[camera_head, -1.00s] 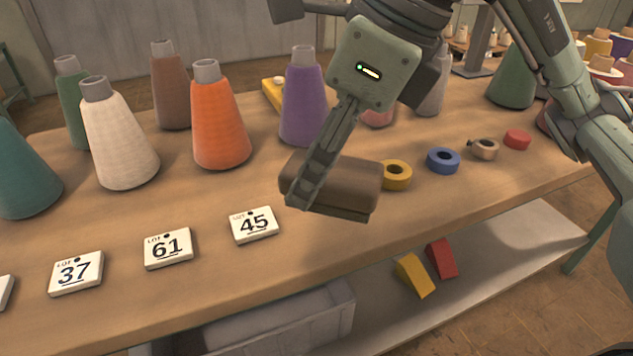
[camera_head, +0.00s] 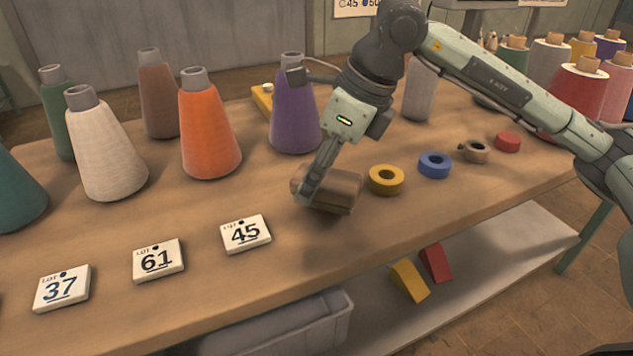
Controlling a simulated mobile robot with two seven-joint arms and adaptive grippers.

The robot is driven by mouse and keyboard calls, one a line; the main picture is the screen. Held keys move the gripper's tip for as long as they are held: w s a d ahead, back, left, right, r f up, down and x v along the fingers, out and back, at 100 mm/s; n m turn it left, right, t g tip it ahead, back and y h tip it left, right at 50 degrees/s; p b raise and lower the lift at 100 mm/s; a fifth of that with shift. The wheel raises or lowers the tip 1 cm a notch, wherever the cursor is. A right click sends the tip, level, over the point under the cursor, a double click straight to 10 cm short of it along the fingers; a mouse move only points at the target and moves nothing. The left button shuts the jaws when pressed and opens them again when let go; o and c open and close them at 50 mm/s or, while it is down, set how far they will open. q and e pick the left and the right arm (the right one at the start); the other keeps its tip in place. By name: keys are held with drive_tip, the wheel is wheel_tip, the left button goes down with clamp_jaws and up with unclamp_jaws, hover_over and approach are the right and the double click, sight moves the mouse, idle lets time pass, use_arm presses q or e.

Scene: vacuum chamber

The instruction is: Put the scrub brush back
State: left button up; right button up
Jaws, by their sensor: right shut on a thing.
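The scrub brush (camera_head: 338,188) is a brown block with a rounded top, low over the table or on it; I cannot tell whether it touches. My right gripper (camera_head: 310,198) comes down from above and is shut on it, with one finger visible across its left end. The other finger is hidden behind the brush. The brush is just left of a yellow tape roll (camera_head: 386,180) and in front of a purple thread cone (camera_head: 294,118). My left gripper is not in view.
Several thread cones stand at the back, including an orange one (camera_head: 208,135). Number tags lie in front, the nearest marked 45 (camera_head: 246,234). A blue roll (camera_head: 434,165) and other small rolls lie right. A lower shelf holds yellow and red blocks (camera_head: 410,280).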

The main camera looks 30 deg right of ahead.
drive_tip(key=shift+f, duration=0.9)
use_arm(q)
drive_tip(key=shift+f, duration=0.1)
use_arm(e)
drive_tip(key=shift+f, duration=0.1)
drive_tip(key=o, duration=1.3)
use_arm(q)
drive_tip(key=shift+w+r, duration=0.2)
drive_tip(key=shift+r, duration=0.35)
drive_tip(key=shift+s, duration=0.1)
